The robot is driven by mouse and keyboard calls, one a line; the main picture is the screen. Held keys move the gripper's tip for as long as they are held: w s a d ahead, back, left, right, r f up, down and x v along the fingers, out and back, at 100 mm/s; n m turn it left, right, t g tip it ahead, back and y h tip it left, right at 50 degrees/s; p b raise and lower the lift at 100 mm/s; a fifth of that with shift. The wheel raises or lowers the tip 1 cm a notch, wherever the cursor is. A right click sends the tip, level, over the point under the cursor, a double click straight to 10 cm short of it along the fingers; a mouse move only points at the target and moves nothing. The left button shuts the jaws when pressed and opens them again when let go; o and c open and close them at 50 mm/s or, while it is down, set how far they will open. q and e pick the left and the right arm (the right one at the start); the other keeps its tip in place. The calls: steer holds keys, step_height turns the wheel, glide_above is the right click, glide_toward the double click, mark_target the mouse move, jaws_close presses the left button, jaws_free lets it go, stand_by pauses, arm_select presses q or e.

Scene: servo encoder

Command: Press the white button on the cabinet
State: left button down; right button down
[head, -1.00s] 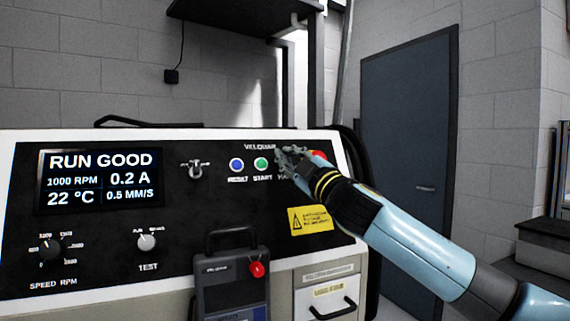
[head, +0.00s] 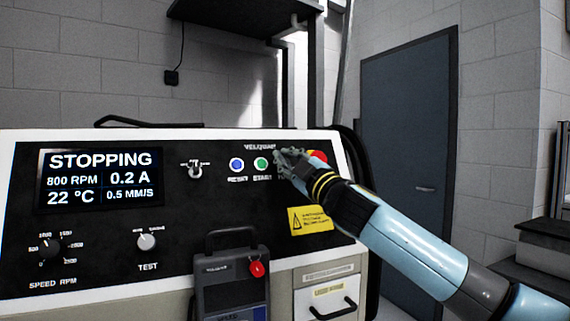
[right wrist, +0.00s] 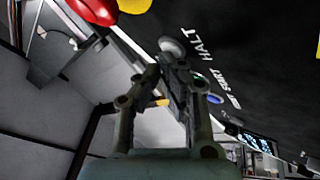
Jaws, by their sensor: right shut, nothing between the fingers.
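The cabinet's black sloped panel (head: 110,230) fills the lower left of the head view. The white button (right wrist: 172,46) shows in the right wrist view beside the HALT label, just beyond my fingertips; I cannot tell whether they touch it. In the head view my right gripper covers it. My right gripper (head: 282,156) is shut and empty, its fingertips at the panel just right of the green button; it also shows in the right wrist view (right wrist: 172,62). The display (head: 100,178) reads STOPPING, 800 RPM. My left gripper is not in view.
A green START button (head: 261,164) and a blue RESET button (head: 237,165) sit left of my gripper. A red knob (head: 318,157) on yellow is close on its right. A handheld unit with a red button (head: 257,268) hangs at the panel's front.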

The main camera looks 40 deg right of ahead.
steer(key=shift+s, duration=0.15)
steer(key=shift+s+a+r, duration=0.1)
steer(key=shift+s+r, duration=0.1)
steer(key=shift+s, duration=0.1)
steer(key=s+a+r, duration=0.1)
steer(key=s+r, duration=0.1)
steer(key=s, duration=0.3)
steer(key=shift+s+a+r, duration=0.15)
steer(key=shift+r, duration=0.15)
stand_by(0.7)
